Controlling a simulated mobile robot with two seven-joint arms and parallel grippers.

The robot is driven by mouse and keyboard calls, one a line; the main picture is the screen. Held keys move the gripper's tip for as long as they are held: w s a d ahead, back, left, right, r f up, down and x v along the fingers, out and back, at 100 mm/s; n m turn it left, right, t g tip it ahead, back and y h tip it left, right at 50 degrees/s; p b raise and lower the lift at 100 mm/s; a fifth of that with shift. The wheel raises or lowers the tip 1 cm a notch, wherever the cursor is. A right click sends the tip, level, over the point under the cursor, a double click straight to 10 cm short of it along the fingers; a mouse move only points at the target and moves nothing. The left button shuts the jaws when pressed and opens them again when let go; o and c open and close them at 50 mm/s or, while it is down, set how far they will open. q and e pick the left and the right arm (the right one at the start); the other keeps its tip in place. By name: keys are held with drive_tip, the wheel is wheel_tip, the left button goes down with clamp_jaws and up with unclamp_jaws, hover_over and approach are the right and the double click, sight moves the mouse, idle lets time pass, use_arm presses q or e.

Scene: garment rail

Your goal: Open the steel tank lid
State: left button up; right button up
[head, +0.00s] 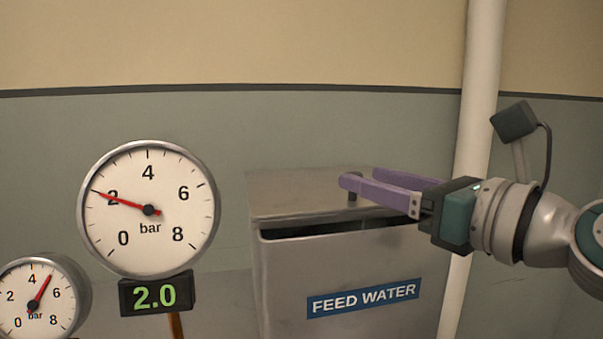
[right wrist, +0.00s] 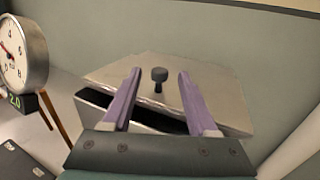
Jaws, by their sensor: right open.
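The steel tank (head: 290,285) stands right of centre in the head view, with a blue FEED WATER label on its front. Its flat grey lid (head: 290,197) also shows in the right wrist view (right wrist: 212,98). A dark gap shows below the lid's front edge. A small dark knob (right wrist: 159,74) stands up from the lid; in the head view the knob (head: 352,195) is partly hidden by a finger. My right gripper (head: 360,178) is open, its purple fingers on either side of the knob, with clear space on both sides in the wrist view. My left gripper is out of view.
A large gauge (head: 150,240) with a green 2.0 display (head: 155,294) stands left of the tank, with a smaller gauge (head: 40,310) at lower left. A pale vertical pipe (head: 482,90) runs behind my right arm.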

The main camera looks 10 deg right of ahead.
drive_tip(key=shift+x, duration=1.95)
clamp_jaws()
